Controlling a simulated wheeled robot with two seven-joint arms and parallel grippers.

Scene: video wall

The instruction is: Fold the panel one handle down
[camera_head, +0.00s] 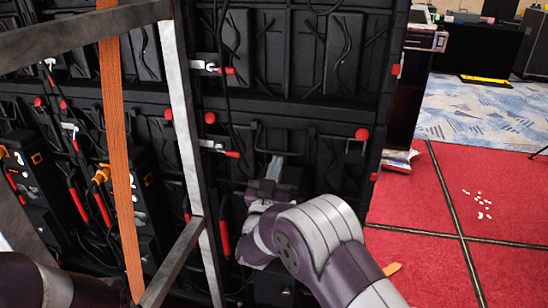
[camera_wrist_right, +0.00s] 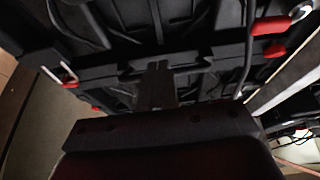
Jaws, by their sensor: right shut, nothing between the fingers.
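The black back of the video wall (camera_head: 330,95) fills the middle of the head view. Boxes marked 3 (camera_head: 28,170) and 2 (camera_head: 135,195) hang on its lower row. No number 1 is readable; the panel section behind my right arm is partly hidden. A dark bar-like handle (camera_head: 300,135) appears there, but I cannot tell its exact pose. My right gripper (camera_head: 275,168) is in front of this section, fingers shut and empty. In the right wrist view, the shut fingers (camera_wrist_right: 158,85) point at the black panel frame (camera_wrist_right: 200,65); contact is unclear. My left gripper is out of view.
A grey metal frame (camera_head: 183,110) and an orange strap (camera_head: 116,150) stand in front of the wall at left. Red-tipped latches (camera_head: 362,134) and hanging cables dot the panels. Red carpet (camera_head: 420,200) with small white bits (camera_head: 480,205) lies open at right.

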